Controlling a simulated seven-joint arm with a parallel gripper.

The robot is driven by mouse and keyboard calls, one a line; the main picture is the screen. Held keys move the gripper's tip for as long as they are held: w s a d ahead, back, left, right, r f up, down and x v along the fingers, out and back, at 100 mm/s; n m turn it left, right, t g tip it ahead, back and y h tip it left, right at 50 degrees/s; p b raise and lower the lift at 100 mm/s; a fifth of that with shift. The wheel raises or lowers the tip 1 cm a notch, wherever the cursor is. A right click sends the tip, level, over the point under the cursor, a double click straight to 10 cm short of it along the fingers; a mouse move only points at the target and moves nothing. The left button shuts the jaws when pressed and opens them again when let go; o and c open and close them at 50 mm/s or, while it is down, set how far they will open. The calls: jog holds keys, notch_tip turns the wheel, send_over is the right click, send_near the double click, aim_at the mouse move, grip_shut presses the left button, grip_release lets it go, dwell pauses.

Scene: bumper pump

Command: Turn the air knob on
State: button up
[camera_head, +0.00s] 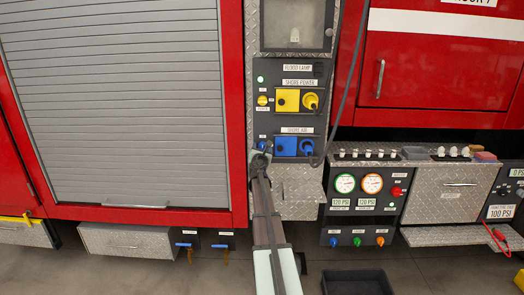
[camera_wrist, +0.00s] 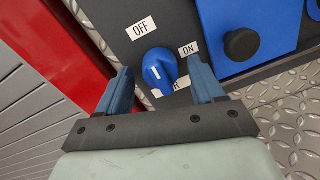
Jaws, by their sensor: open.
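The blue air knob (camera_wrist: 160,72) is on a dark panel in the wrist view, with a white mark on its face. An OFF label (camera_wrist: 141,28) is above it to the left and an ON label (camera_wrist: 188,49) is to its right. I cannot tell for sure which label the mark points to. My gripper (camera_wrist: 160,66) is open, with one blue finger on each side of the knob in the picture. I see no clear contact. In the head view my gripper (camera_head: 260,156) is at the shore air panel and largely hides the knob.
Blue shore air fittings (camera_head: 286,146) are just right of my gripper, below yellow shore power fittings (camera_head: 289,100). A red frame (camera_head: 233,120) and grey shutter (camera_head: 120,95) are at left. A hose (camera_head: 347,90) hangs at right. A dark bin (camera_head: 357,283) is on the floor.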

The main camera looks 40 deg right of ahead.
jog(key=c, duration=1.1)
jog(key=shift+o, duration=0.2)
jog(key=shift+m, duration=0.3)
jog(key=m, duration=1.3)
jog(key=shift+r+y, duration=0.15)
jog(key=shift+y, duration=0.25)
jog(key=shift+s+m, duration=0.1)
jog(key=shift+m, duration=1.7)
